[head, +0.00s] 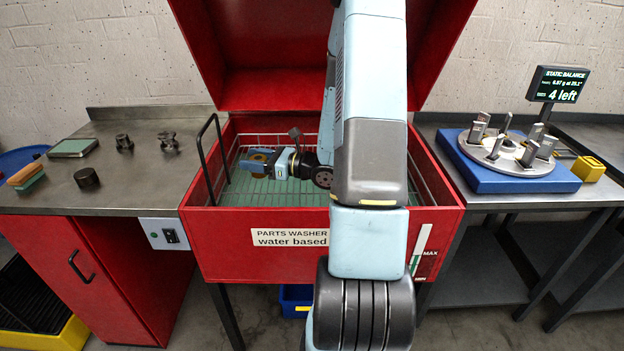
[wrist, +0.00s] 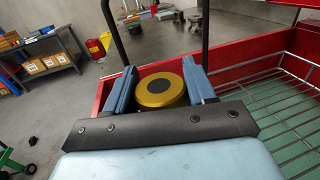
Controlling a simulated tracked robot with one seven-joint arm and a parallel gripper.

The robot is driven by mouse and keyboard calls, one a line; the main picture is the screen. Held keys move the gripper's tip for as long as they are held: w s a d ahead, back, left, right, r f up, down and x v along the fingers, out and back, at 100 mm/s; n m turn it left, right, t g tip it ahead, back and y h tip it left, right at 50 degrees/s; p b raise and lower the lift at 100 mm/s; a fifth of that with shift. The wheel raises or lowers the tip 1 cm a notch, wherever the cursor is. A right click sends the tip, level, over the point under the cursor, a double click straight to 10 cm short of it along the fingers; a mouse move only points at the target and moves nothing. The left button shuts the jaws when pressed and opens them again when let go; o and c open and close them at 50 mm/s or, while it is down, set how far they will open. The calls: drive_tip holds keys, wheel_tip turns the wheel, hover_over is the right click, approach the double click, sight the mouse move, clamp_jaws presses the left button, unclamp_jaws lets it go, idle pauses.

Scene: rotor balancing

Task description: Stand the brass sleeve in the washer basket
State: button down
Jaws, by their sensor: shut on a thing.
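The brass sleeve (wrist: 160,90) shows its round end, a gold ring with a dark centre, in the wrist view. My gripper (wrist: 163,84) is shut on it, one blue finger on each side. In the head view, the sleeve (head: 258,157) and my gripper (head: 262,162) are over the left part of the washer basket (head: 275,194). The basket is wire with a green floor, inside the red parts washer; its wires also show in the wrist view (wrist: 286,112). I cannot tell whether the sleeve touches the basket floor. My arm hides the basket's middle right.
A black handle (head: 207,160) rises at the basket's left side. The washer's red lid (head: 270,60) stands open behind. A steel bench (head: 120,185) with small dark parts is at left. A rotor fixture on a blue base (head: 510,180) is at right.

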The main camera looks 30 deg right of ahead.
drive_tip(key=d+f, duration=0.2)
drive_tip(key=d, duration=0.2)
drive_tip(key=d+f, duration=0.6)
drive_tip(key=d, duration=0.1)
drive_tip(key=shift+w+d, duration=0.35)
drive_tip(key=shift+w, duration=0.05)
drive_tip(key=shift+d+f, duration=0.55)
drive_tip(key=shift+f, duration=1.65)
drive_tip(key=shift+c, duration=1.9)
unclamp_jaws()
